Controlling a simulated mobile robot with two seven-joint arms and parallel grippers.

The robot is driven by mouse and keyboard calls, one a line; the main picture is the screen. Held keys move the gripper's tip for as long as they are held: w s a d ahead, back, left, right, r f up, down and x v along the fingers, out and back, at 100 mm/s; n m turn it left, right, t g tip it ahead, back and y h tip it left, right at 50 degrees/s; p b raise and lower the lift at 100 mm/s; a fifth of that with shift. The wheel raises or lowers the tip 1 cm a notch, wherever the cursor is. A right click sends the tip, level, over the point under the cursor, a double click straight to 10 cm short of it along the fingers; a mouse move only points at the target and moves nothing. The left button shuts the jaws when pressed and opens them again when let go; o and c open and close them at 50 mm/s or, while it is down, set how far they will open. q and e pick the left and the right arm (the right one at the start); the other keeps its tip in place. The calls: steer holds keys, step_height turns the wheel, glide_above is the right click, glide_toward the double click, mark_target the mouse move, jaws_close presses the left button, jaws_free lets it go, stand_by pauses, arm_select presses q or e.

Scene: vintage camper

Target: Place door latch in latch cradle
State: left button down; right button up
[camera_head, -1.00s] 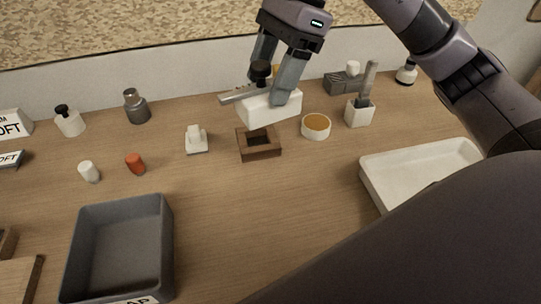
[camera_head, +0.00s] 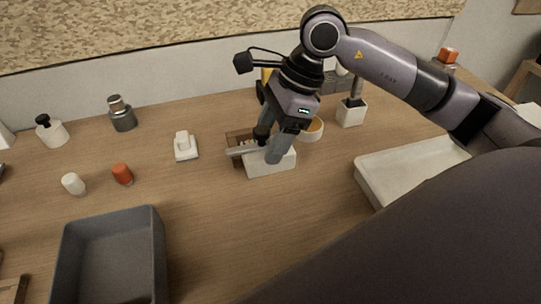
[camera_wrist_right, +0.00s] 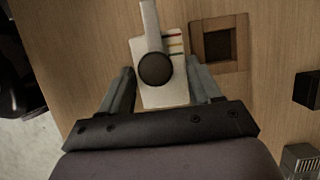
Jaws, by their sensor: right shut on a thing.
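The door latch is a white block (camera_head: 270,165) with a dark round knob and a grey metal lever pointing left in the head view. My right gripper (camera_head: 270,143) is shut on it. The right wrist view shows the latch's white plate (camera_wrist_right: 177,94), with coloured stripes, between the fingers (camera_wrist_right: 163,84). The latch cradle (camera_head: 231,137) is a brown wooden square frame, partly hidden behind the latch and gripper in the head view. In the wrist view the cradle (camera_wrist_right: 241,45) shows beside the latch, with an empty dark opening. My left gripper is not in view.
A small white block (camera_head: 185,147) stands left of the cradle, and a round white cup (camera_head: 313,130) is right of it. A grey bin (camera_head: 110,255) sits front left, a white tray (camera_head: 410,165) right. The table between bin and tray is clear.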

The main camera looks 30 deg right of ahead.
steer(key=shift+f, duration=2.7)
steer(key=shift+f, duration=0.15)
steer(key=o, duration=1.3)
